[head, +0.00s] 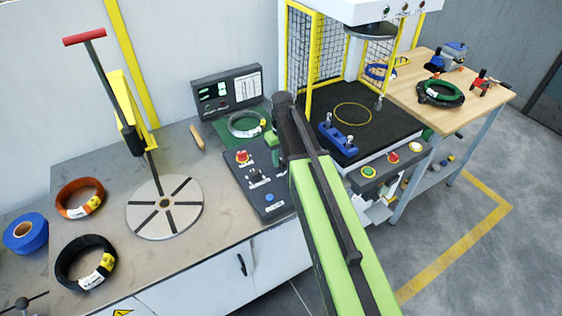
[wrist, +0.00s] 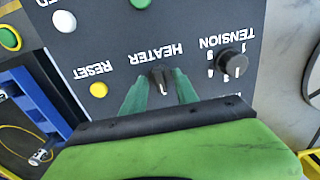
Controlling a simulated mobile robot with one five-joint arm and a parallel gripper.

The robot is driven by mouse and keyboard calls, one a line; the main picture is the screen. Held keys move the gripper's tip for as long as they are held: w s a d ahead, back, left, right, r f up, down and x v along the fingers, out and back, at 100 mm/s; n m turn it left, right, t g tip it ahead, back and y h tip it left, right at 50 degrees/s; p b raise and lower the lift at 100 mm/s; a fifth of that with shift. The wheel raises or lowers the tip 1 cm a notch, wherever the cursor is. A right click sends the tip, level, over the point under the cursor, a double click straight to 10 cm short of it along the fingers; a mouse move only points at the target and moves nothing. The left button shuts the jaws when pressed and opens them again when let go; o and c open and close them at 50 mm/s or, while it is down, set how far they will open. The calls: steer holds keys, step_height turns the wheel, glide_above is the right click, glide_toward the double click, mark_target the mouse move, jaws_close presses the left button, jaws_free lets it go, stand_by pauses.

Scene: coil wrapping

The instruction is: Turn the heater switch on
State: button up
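The fingers are apart and hold nothing that I can see. I cannot tell whether a fingertip touches the knob. In the head view my gripper (head: 273,146) points down over the far right part of the panel; the switch is not distinguishable there.
The black tension knob (wrist: 233,64) is close to the right of the switch in the wrist view, and the yellow reset button (wrist: 98,90) is to its left. In the head view a red stop button (head: 243,157) and a press with a blue fixture (head: 338,140) stand nearby.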

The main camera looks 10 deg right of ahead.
jaws_close()
steer(key=shift+a, duration=0.1)
steer(key=shift+m, duration=0.3)
steer(key=m, duration=0.3)
steer(key=shift+m, duration=0.3)
steer(key=m, duration=1.3)
steer(key=shift+m, duration=0.3)
stand_by(0.3)
